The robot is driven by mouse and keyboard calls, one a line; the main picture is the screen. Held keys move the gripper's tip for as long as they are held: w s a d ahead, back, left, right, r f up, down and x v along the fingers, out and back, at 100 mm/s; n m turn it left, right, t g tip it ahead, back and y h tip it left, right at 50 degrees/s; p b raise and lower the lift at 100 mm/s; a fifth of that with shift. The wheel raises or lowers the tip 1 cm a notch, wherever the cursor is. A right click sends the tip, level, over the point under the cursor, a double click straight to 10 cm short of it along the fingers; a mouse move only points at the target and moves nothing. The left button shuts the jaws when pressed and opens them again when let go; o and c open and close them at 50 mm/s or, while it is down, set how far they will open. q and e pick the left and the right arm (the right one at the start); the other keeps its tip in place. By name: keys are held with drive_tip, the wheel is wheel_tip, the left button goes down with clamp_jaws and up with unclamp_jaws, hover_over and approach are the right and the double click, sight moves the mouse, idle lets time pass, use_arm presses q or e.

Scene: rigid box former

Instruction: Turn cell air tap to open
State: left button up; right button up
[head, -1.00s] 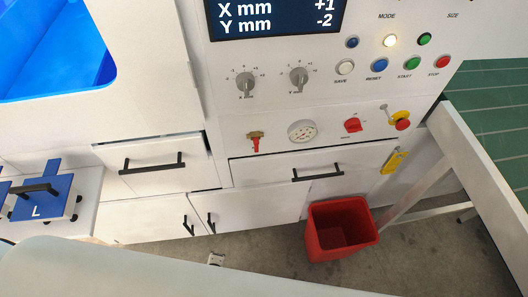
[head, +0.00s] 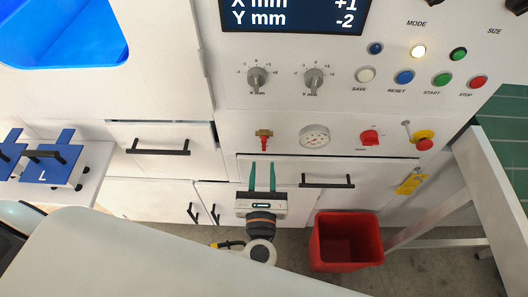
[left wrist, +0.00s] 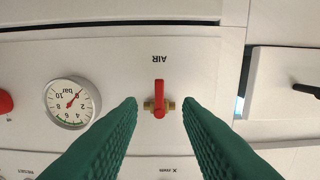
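The air tap (head: 264,137) is on the white panel at the left of the lower control row. In the left wrist view the tap's red lever (left wrist: 159,97) lies across its brass body (left wrist: 150,105), under an upside-down AIR label. In the head view the lever points down. My left gripper (head: 262,172) is just below the tap, its green fingers pointing up. In the left wrist view the open fingers (left wrist: 160,103) stand either side of the tap with gaps on both sides; nothing is held. My right gripper is out of view.
A pressure gauge (head: 315,137) sits right of the tap, then a red knob (head: 369,137) and a yellow-red switch (head: 423,140). Drawer handles (head: 327,182) stick out below. A red bin (head: 346,243) stands on the floor at the right.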

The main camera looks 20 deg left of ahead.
sight(264, 148)
use_arm(q)
drive_tip(key=x, duration=0.5)
drive_tip(key=shift+w, duration=0.15)
clamp_jaws()
